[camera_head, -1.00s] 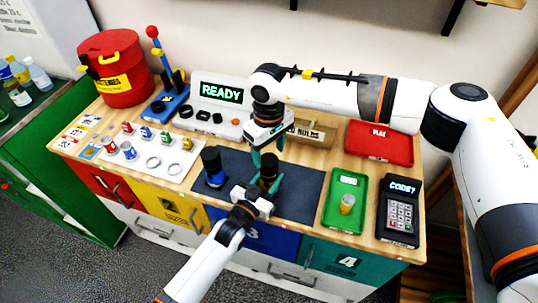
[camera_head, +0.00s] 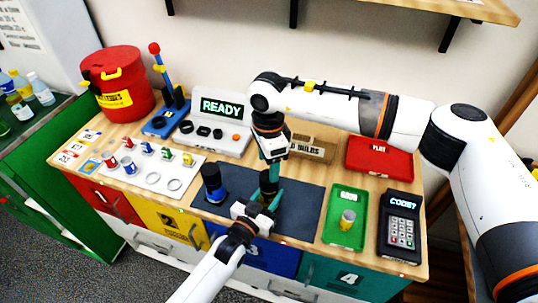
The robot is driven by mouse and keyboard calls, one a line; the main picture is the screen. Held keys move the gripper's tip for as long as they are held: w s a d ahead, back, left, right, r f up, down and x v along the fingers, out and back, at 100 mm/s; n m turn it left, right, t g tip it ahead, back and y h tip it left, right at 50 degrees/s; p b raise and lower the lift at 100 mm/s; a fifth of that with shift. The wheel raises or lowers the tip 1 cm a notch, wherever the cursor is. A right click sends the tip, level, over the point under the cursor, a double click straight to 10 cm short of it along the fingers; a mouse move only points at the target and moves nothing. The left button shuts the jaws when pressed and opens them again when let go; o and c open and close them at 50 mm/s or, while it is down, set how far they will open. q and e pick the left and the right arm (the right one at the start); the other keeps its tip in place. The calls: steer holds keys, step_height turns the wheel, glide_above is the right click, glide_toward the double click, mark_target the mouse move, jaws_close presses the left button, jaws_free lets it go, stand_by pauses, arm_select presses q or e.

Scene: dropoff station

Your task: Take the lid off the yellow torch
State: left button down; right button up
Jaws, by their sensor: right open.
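The yellow torch (camera_head: 268,182) stands upright on the dark mat (camera_head: 305,206); mostly its dark upper part shows, and its lower body is hidden by my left gripper. My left gripper (camera_head: 265,197) reaches in from the front, its teal fingers on either side of the torch and closed around it. My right gripper (camera_head: 272,155) points down from above, right over the torch's dark top. It is open, its fingers seen nearly edge-on; whether they touch the lid I cannot tell. A blue torch with a black top (camera_head: 213,183) stands to the left on the mat.
A green tray (camera_head: 344,232) with a small cylinder and a keypad (camera_head: 401,221) lie to the right. A red tray (camera_head: 379,156) is behind. A white board (camera_head: 152,165) with small coloured parts and the READY device (camera_head: 222,130) stand left. The mat's right part is clear.

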mark_target(265, 185)
steer(key=m, duration=0.7)
steer(key=shift+r, duration=0.25)
steer(key=m, duration=0.4)
steer(key=shift+r, duration=0.15)
steer(key=m, duration=0.4)
steer(key=shift+r+m, duration=0.2)
steer(key=shift+m, duration=0.2)
steer(key=m, duration=0.4)
steer(key=shift+r+m, duration=0.2)
steer(key=shift+m, duration=0.2)
steer(key=shift+f+m, duration=0.3)
steer(key=shift+f, duration=0.2)
step_height(265, 185, down, 7)
